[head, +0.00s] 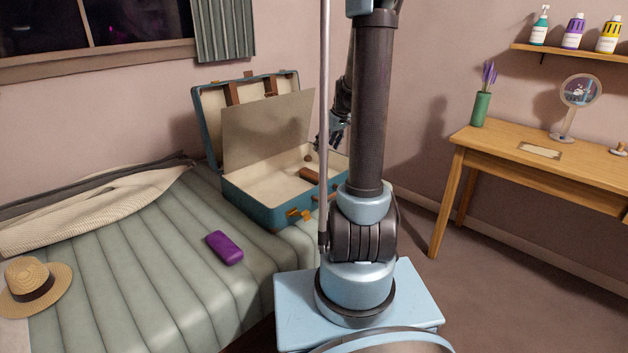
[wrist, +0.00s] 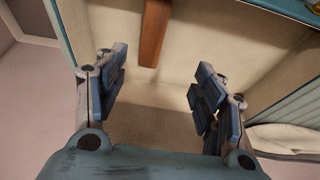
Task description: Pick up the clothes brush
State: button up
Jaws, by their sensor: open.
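A long brown wooden piece, which looks like the clothes brush (head: 310,175), lies inside the open teal suitcase (head: 262,208) on the bed. No bristles show. My gripper (head: 337,133) is over the right part of the suitcase, partly behind my arm. In the wrist view my gripper (wrist: 157,80) is open and empty, with the pale suitcase lining beneath. The fingers do not touch the brown piece.
The suitcase lid (head: 210,125) stands raised at the back. A purple case (head: 224,247), a straw hat (head: 35,284) and a cream knitted cloth (head: 90,208) lie on the bed. A wooden desk (head: 545,170) with a green vase (head: 480,110) and round mirror (head: 580,92) stands right.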

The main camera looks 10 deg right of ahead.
aim_at(315, 174)
jog(key=shift+w+d+x, duration=0.1)
jog(key=shift+w+x, duration=0.15)
jog(key=shift+x, duration=2.85)
jog(key=shift+w+d+x, duration=0.1)
jog(key=shift+w+x, duration=0.15)
jog(key=shift+x, duration=2.9)
jog(key=shift+w+d+x, duration=0.1)
jog(key=shift+w+x, duration=0.15)
jog(key=shift+x, duration=2.85)
jog(key=shift+r, duration=0.15)
jog(key=c, duration=1.2)
